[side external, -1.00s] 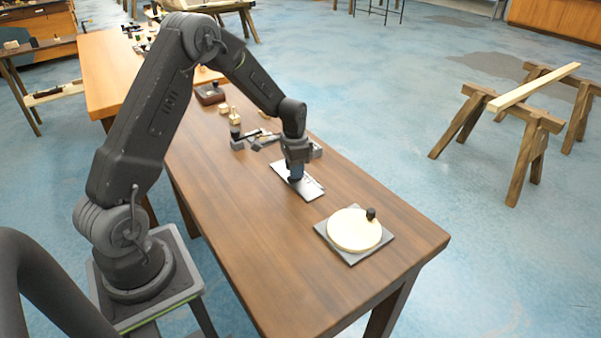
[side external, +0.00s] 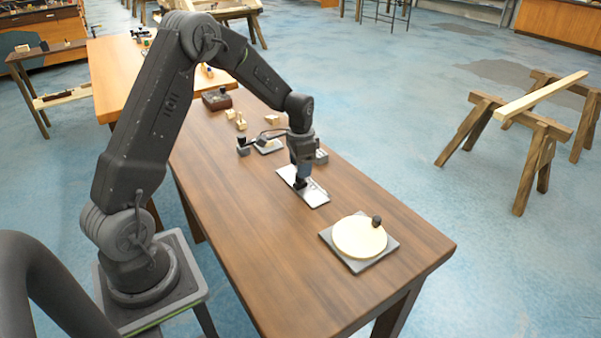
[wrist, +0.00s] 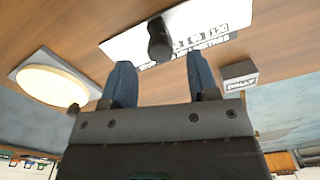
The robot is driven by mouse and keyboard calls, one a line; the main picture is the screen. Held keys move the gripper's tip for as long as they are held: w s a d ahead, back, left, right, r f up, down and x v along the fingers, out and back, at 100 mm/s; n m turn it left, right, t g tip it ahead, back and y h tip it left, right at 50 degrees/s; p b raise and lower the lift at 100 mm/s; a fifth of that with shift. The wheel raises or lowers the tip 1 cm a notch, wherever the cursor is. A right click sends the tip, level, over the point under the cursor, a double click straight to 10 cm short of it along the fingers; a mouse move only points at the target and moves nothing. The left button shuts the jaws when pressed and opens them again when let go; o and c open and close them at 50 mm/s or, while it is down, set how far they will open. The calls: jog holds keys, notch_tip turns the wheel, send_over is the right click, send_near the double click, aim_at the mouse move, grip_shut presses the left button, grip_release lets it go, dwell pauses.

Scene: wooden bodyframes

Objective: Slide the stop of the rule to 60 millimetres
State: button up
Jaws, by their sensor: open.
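The rule is a pale flat plate with printed black numbers (wrist: 205,32), lying on the wooden bench; it also shows in the side view (side external: 316,196). Its stop appears to be a black round knob (wrist: 160,42) in the wrist view, left of the readable numbers; 120 is near the plate's right end. The knob covers part of the scale, so its exact reading cannot be told. My gripper (wrist: 162,75) is open, its two blue-grey fingers apart, with the knob in line with the gap between them. In the side view my gripper (side external: 301,184) is low over the plate.
A cream disc (side external: 359,236) with a black knob sits on a grey square base towards the bench's near right end. A small grey labelled block (wrist: 239,75) stands close to the rule. Several small parts and a dark box (side external: 216,100) lie farther back. The bench front is clear.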

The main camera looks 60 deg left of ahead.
notch_tip(320, 180, up, 11)
jog(key=shift+f, duration=0.2)
jog(key=s+d+r+n+t, duration=0.1)
jog(key=s+d+r+t, duration=0.2)
jog(key=s+d+r, duration=0.85)
jog(key=s+d+n+t, duration=0.1)
jog(key=s+d, duration=0.2)
jog(key=s, duration=0.3)
jog(key=s+d+f+n+t, duration=0.1)
jog(key=s+d, duration=0.3)
jog(key=s, duration=0.2)
jog(key=shift+s+d+t, duration=0.15)
jog(key=shift+d+t, duration=0.05)
jog(key=shift+t, duration=0.1)
jog(key=shift+c, duration=0.4)
dwell(0.8)
